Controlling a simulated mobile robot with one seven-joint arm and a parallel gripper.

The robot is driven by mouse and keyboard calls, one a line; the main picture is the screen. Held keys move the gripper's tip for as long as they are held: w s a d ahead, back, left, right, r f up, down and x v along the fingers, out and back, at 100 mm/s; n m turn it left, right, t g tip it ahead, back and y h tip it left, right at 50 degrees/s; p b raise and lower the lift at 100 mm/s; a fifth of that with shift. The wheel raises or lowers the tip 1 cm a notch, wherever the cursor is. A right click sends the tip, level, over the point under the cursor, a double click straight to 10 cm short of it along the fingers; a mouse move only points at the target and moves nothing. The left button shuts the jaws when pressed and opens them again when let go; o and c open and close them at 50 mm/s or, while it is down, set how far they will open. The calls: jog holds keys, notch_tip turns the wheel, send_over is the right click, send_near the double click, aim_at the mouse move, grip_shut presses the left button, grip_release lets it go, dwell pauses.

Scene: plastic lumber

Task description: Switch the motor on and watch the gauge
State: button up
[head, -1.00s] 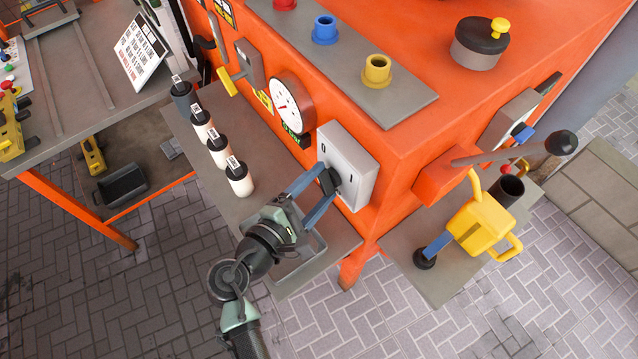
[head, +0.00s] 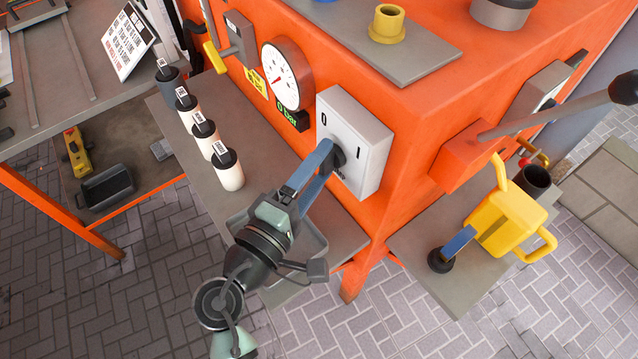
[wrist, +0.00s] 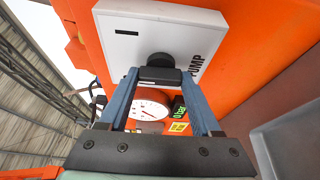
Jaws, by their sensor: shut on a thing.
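The white switch box (head: 362,125), marked 0 and I, is on the front of the orange machine. Its black rotary knob (head: 339,158) is gripped between the blue fingers of my gripper (head: 330,160). In the wrist view the fingertips of my gripper (wrist: 160,77) press on both sides of the knob (wrist: 160,60), and the box (wrist: 185,32) reads PUMP. The round white gauge (head: 282,76) with a red needle is left of the box. The green display (head: 289,119) below it appears to read 0 bar. My fingers partly hide the knob's pointing direction.
Several labelled bottles (head: 226,170) stand on the grey shelf left of my arm. A yellow-handled lever (head: 216,58) is left of the gauge. A yellow can (head: 505,222) stands on the right shelf, under a long black-knobbed lever (head: 560,112).

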jog(key=m+b, duration=0.2)
jog(key=b, duration=0.2)
jog(key=f+m+t+h+b, duration=0.1)
jog(key=m+b, duration=0.1)
jog(key=b, duration=0.3)
jog(key=shift+f, duration=0.1)
jog(key=m+b, duration=0.2)
jog(key=b, duration=0.1)
jog(key=shift+t+h+b, duration=0.35)
jog(key=shift+t+h, duration=0.05)
jog(key=shift+r+m+h+b, duration=0.3)
jog(key=shift+m+b, duration=0.4)
jog(key=shift+b, duration=0.25)
jog(key=shift+r, duration=0.1)
jog(key=o, duration=1.4)
jog(key=b+v, duration=0.1)
jog(key=v, duration=1.2)
jog(key=shift+b, duration=0.3)
